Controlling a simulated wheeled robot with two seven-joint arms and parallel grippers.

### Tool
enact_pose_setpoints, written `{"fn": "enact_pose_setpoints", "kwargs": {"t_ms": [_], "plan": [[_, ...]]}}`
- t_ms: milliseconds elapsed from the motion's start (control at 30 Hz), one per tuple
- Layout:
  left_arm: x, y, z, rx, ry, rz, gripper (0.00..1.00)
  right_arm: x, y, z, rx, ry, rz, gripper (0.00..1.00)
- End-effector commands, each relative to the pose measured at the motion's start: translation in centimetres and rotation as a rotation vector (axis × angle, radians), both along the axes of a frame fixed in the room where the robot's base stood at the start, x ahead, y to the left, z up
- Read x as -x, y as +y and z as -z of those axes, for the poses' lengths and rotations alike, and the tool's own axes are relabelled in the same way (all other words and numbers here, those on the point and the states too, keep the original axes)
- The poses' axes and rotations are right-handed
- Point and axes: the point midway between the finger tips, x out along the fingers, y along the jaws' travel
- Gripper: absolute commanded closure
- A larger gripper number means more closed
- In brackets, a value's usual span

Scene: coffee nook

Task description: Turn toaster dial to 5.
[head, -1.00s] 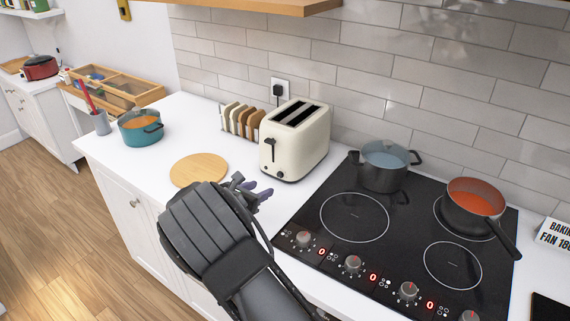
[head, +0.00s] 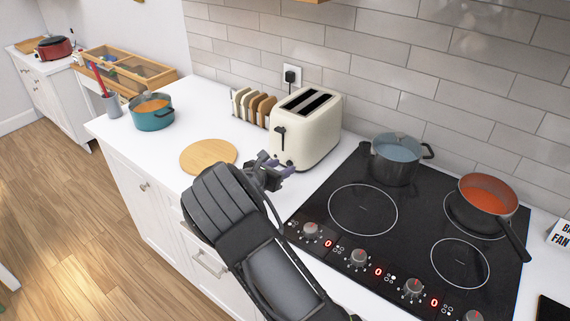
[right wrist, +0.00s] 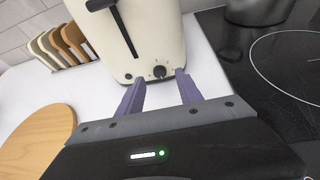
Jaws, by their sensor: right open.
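The cream toaster (head: 308,135) stands on the white counter with two empty-looking slots on top and a black lever on its front. Its dark dial (right wrist: 159,72) shows low on the front face in the right wrist view, and its setting is too small to read. My right gripper (head: 275,168) is at the toaster's lower front. In the right wrist view its purple fingers (right wrist: 160,82) are open, one on each side of the dial, with nothing clearly held between them. In the head view the gripper hides the dial. My left gripper is not in view.
A round wooden board (head: 208,156) lies left of my right gripper. A toast rack (head: 252,107) stands behind it, beside the toaster. The black cooktop (head: 415,225) is on the right, with a dark pot (head: 396,160) and a red-orange pan (head: 487,197).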

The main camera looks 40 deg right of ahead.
Motion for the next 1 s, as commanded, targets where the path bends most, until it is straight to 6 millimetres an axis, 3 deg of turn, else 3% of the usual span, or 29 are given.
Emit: {"fn": "enact_pose_setpoints", "kwargs": {"t_ms": [200,500,1000], "plan": [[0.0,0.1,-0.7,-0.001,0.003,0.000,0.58,-0.8,-2.0,0.8,0.001,0.000,0.000,0.57],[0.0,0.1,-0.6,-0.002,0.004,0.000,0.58,-0.9,-2.2,1.0,0.000,0.000,-0.001,0.57],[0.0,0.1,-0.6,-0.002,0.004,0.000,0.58,-0.9,-2.1,1.0,0.000,0.000,-0.001,0.98]]}}
